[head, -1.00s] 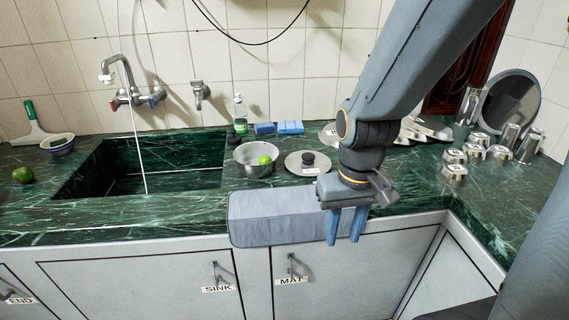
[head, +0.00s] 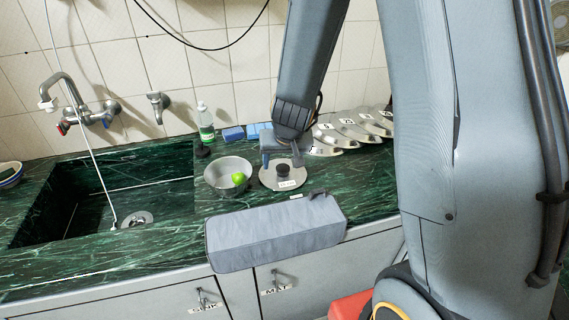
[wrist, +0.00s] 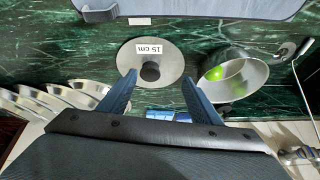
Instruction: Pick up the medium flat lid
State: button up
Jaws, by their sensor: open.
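A flat round steel lid (head: 270,182) with a black knob and a white label lies on the green marble counter, right of a steel pot. In the wrist view the lid (wrist: 135,60) has a label that reads 15 cm. My gripper (head: 283,161) is open and empty, just behind and above the lid in the head view. In the wrist view the fingers (wrist: 159,79) point toward the lid, and the knob (wrist: 150,71) appears between the fingertips. I cannot tell how high the fingers are above the knob.
The steel pot (head: 217,183) with a green lime stands left of the lid. Several steel lids (head: 350,131) lie to the right. A grey padded roll (head: 275,232) lies at the counter's front edge. A bottle (head: 205,122) and blue sponges (head: 233,134) are behind. The sink (head: 110,190) is left.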

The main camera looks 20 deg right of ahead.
aim_at(283, 167)
jog(key=shift+m+t+h, duration=0.3)
jog(key=shift+h, duration=0.3)
jog(key=w+f, duration=0.1)
jog(key=w+d, duration=0.1)
jog(key=w+f, duration=0.1)
jog(key=w, duration=0.1)
jog(key=shift+d+f+p, duration=0.3)
jog(key=shift+d, duration=0.1)
jog(key=shift+s+x, duration=0.2)
jog(key=shift+x, duration=2.2)
jog(key=shift+a+f, duration=0.1)
jog(key=c, duration=1.2)
